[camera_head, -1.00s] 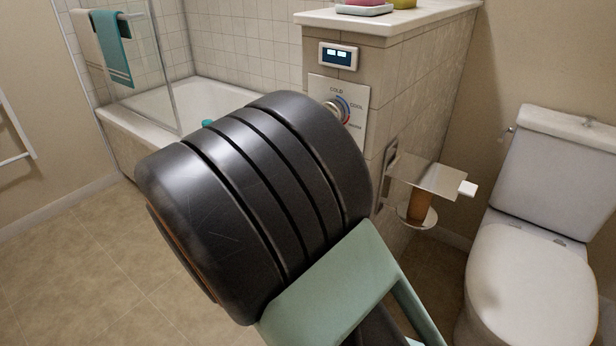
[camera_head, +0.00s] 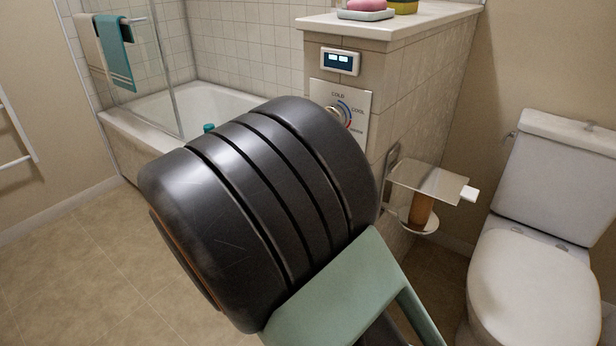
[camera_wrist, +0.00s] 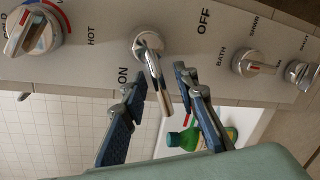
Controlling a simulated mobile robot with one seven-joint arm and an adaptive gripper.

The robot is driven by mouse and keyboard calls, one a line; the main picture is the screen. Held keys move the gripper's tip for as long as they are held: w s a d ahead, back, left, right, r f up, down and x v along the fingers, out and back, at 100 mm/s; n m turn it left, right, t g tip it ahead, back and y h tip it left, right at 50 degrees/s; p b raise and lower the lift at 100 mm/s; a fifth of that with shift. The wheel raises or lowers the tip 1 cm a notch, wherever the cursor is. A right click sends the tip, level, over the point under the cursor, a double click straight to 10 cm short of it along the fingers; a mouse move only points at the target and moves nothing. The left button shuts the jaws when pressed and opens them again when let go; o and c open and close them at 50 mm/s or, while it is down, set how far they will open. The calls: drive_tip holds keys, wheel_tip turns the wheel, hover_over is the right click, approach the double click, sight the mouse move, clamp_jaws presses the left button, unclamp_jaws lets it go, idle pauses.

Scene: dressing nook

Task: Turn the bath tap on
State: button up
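The bath tap, a chrome lever (camera_wrist: 155,72) on a grey panel, shows in the wrist view between the printed words ON and OFF. Its handle hangs toward the bottom of the picture. My gripper (camera_wrist: 158,78) is open, with one blue-grey finger on each side of the lever. I cannot tell whether either finger touches it. In the head view my black arm hides the gripper and the lever. The control panel (camera_head: 358,98) with its cold-to-warm dial shows there, partly covered by my arm.
In the wrist view a temperature knob (camera_wrist: 32,32) is at left and a bath/shower knob (camera_wrist: 253,63) at right. A green bottle (camera_wrist: 188,138) is beyond the fingers. In the head view are the bathtub (camera_head: 232,102), a paper holder (camera_head: 432,180) and a toilet (camera_head: 530,270).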

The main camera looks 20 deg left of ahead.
drive_tip(key=v, duration=1.2)
